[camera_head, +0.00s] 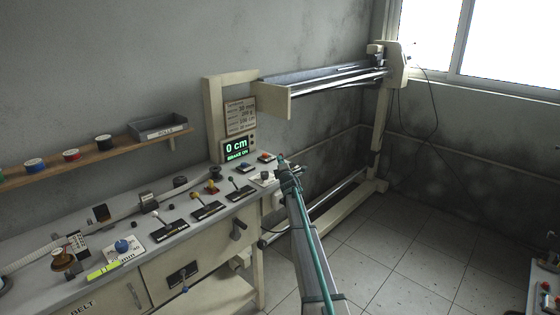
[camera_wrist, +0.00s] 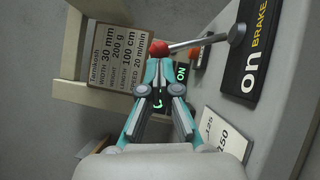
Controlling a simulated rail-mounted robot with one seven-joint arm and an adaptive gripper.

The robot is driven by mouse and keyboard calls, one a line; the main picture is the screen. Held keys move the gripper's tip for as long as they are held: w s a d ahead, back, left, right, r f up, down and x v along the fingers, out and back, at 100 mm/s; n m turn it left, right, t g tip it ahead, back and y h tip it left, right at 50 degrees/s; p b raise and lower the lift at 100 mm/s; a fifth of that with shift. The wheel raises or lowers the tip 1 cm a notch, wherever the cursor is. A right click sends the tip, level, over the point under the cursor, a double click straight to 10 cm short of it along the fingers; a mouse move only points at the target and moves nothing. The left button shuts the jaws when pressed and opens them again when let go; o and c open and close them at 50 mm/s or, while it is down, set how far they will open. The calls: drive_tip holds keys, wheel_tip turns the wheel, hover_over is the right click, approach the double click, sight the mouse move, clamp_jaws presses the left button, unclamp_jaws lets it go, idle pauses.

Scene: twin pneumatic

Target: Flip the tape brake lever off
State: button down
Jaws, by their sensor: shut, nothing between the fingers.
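The brake lever (camera_wrist: 195,43) shows in the wrist view as a metal rod with a red ball (camera_wrist: 158,50) at its end. It leans left from a black plate (camera_wrist: 262,45) lettered "on" and "BRAKE". My gripper (camera_wrist: 160,90) is shut and empty, its fingertips just below the red ball in that picture. I cannot tell whether they touch it. In the head view my gripper (camera_head: 282,160) is at the far right end of the bench. There the brake lever is too small to single out. A display (camera_head: 237,149) reads "0 cm" and "BRAKE ON".
Several other black-plated levers (camera_head: 208,209) line the bench (camera_head: 215,229) left of my gripper. A white card (camera_wrist: 218,130) with numbers lies beside the brake plate. A paper sign (camera_head: 240,115) hangs above the display. A rail frame (camera_head: 320,75) stands behind.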

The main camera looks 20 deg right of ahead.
drive_tip(key=shift+d+r+m+p, duration=0.15)
drive_tip(key=shift+r+m+p, duration=0.15)
drive_tip(key=shift+p, duration=0.5)
drive_tip(key=p, duration=0.1)
drive_tip(key=r+m+g+p, duration=0.1)
drive_tip(key=p, duration=0.1)
drive_tip(key=shift+w+d, duration=0.25)
drive_tip(key=shift+d, duration=0.15)
drive_tip(key=shift+w+d+r+m+p, duration=0.1)
drive_tip(key=shift+w+d+m+p, duration=0.2)
drive_tip(key=shift+p, duration=0.6)
drive_tip(key=shift+w+d+r+p, duration=0.15)
drive_tip(key=shift+d+p, duration=0.2)
drive_tip(key=shift+d, duration=0.15)
drive_tip(key=shift+w+d+r+p, duration=0.15)
drive_tip(key=shift+d+p, duration=0.15)
drive_tip(key=shift+d, duration=0.15)
drive_tip(key=shift+w+d+r, duration=0.1)
drive_tip(key=shift+w+d, duration=0.25)
drive_tip(key=shift+d, duration=0.5)
drive_tip(key=shift+w+d, duration=0.35)
drive_tip(key=shift+d, duration=0.45)
drive_tip(key=shift+r, duration=0.1)
